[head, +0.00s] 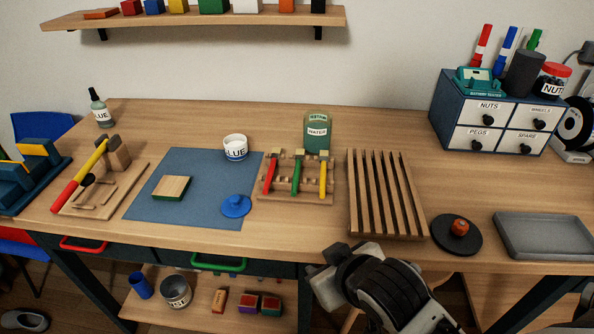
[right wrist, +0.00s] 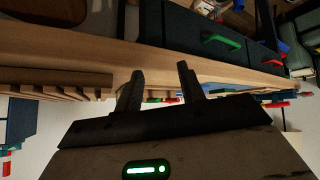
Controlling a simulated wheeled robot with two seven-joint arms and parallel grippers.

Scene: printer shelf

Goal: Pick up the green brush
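The green brush (head: 297,174) lies in the middle of a wooden brush rack (head: 280,199), between a red brush (head: 271,171) and a yellow brush (head: 323,175). My right gripper (head: 328,280) is at the table's front edge, in front of and a little right of the rack, apart from the brushes. In the right wrist view the two fingers of my right gripper (right wrist: 161,82) are spread with nothing held. Small bits of red and green show beyond them, too small to make out. My left gripper is not in view.
A wooden slatted rack (head: 384,195) stands right of the brushes. A black disc (head: 456,235) and grey tray (head: 545,236) are at right.

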